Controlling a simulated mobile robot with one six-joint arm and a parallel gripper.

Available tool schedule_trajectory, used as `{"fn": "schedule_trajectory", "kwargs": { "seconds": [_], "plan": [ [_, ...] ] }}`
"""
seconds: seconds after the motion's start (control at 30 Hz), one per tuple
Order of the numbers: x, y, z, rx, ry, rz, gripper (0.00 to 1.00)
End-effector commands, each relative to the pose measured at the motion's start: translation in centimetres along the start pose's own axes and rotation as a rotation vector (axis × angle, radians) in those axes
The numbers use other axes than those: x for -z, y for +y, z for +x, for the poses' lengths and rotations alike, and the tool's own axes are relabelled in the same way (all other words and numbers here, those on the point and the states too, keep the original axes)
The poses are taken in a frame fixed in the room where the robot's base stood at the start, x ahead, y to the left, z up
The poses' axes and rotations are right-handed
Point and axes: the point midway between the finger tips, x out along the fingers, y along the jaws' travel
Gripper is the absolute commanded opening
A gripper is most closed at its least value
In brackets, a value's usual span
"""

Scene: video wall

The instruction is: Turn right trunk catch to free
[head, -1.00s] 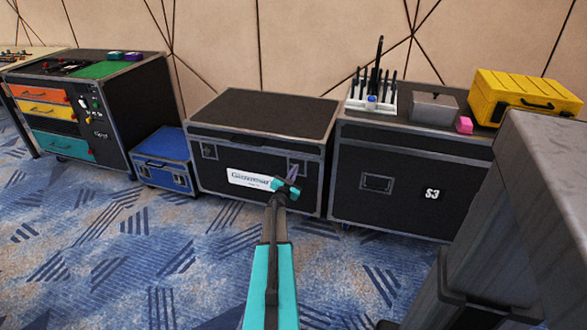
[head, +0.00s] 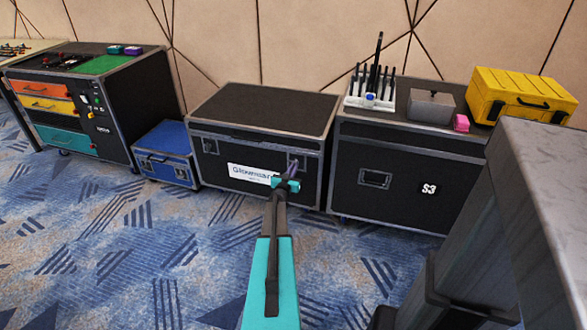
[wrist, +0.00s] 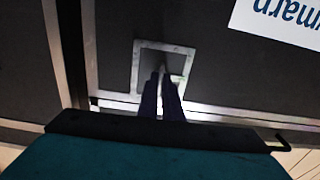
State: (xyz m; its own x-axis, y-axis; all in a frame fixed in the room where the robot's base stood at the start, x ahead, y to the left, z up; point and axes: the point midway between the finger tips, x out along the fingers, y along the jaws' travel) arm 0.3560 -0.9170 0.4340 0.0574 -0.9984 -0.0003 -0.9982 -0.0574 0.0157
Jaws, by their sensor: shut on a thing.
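The black trunk (head: 262,108) with grey metal edges stands closed against the wall, with a white label (head: 250,174) on its front. The right trunk catch (head: 302,161) is a small plate to the right of the label. In the wrist view, which is upside down, the catch (wrist: 140,68) shows as a pale square frame around a dark recess. My gripper (head: 294,168) reaches the catch from the front. In the wrist view my gripper's dark fingers (wrist: 163,78) are close together over the recess, shut on the catch's small turning piece, which they mostly hide.
The trunk's left catch (head: 210,146) is clear. A blue case (head: 165,140) stands to the left, beside a drawer cabinet (head: 118,95). A larger black case marked S3 (head: 405,205) stands close on the right. Open carpet (head: 150,250) lies in front.

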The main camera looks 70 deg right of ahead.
Motion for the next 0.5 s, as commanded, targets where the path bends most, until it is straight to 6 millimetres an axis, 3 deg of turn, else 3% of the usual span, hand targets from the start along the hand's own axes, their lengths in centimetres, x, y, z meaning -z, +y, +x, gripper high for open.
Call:
{"fn": "schedule_trajectory", "kwargs": {
  "seconds": [0.03, 0.1, 0.23, 0.5],
  "plan": [
    [0.73, 0.31, 1.16, -0.005, 0.010, -0.002, 0.00],
    [0.73, 0.31, 1.16, -0.005, 0.010, -0.002, 0.00],
    [0.72, 0.30, 1.16, -0.005, 0.010, -0.002, 0.23],
    [0.74, 0.30, 0.74, -0.004, 0.009, -0.002, 0.23]
  ]
}}
